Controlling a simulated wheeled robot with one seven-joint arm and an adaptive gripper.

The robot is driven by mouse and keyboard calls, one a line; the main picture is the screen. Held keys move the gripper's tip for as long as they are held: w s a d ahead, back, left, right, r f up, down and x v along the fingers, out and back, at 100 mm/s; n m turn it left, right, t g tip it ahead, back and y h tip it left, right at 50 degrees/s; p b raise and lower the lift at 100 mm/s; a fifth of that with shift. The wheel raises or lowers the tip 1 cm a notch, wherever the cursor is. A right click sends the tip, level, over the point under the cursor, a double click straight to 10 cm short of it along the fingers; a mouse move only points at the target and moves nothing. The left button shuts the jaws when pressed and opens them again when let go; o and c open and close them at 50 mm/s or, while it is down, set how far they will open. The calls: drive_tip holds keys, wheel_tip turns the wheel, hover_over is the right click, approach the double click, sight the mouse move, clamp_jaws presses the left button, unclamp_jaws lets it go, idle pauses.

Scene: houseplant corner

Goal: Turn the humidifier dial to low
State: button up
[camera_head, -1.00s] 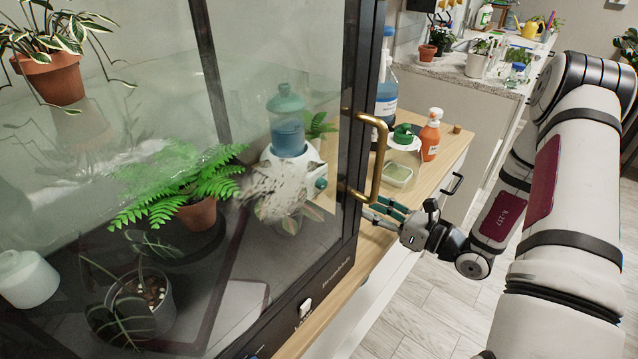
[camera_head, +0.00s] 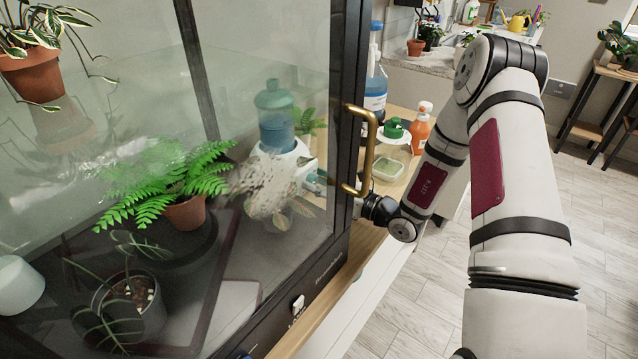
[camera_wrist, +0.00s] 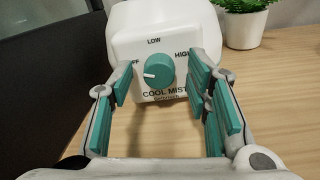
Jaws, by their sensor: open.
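The humidifier (camera_head: 285,160) stands on the wooden counter, seen through the glass of the cabinet, with a blue-green tank on a white base. In the wrist view its white front (camera_wrist: 140,38) reads OFF, LOW, HIGH and COOL MIST. The teal dial (camera_wrist: 159,70) sits in the middle, its white mark pointing left, toward OFF. My gripper (camera_wrist: 160,88) is open, with teal finger pads on the left and right of the dial, apart from it as far as I can tell. In the head view the gripper (camera_head: 318,180) is partly hidden behind the cabinet frame.
The glass cabinet's brass handle (camera_head: 368,150) and dark frame stand close to my arm. A green-lidded container (camera_head: 392,132), an orange bottle (camera_head: 420,128) and a blue bottle (camera_head: 375,85) stand behind. A potted plant (camera_wrist: 243,22) is right of the humidifier.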

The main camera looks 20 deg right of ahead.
clamp_jaws()
drive_tip(key=shift+m, duration=0.3)
drive_tip(key=m+p, duration=0.1)
drive_tip(key=m, duration=0.2)
drive_tip(key=m+p, duration=0.1)
drive_tip(key=m, duration=0.2)
drive_tip(key=shift+m, duration=0.4)
drive_tip(key=m+p, duration=0.2)
drive_tip(key=m, duration=0.4)
drive_tip(key=shift+f+m, duration=0.1)
drive_tip(key=shift+m, duration=0.2)
idle(0.3)
